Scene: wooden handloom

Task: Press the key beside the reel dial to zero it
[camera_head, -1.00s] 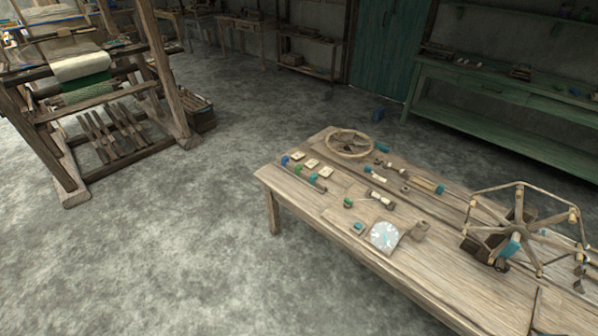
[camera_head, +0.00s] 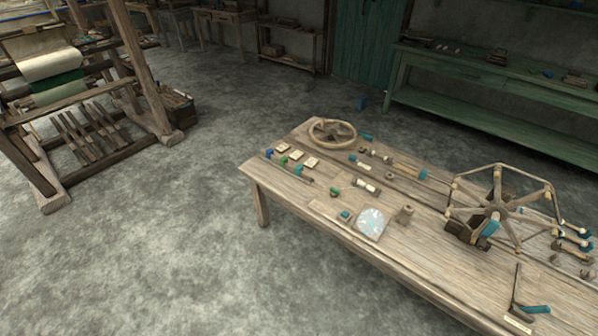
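The reel dial (camera_head: 371,223) is a pale, round-topped face standing near the front edge of the wooden table (camera_head: 420,255). A small teal key (camera_head: 345,214) sits just left of the dial on a low wooden base. The wooden reel (camera_head: 497,207), with spokes and a teal part, stands further right on the same table. Neither of my grippers shows in the head view.
A wooden wheel (camera_head: 332,132), small cards and coloured handles lie on the table's left part. A crank with a teal grip (camera_head: 530,309) is at the near right. The handloom (camera_head: 75,100) stands at left, a green bench (camera_head: 480,75) behind. The floor in front of the table is clear.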

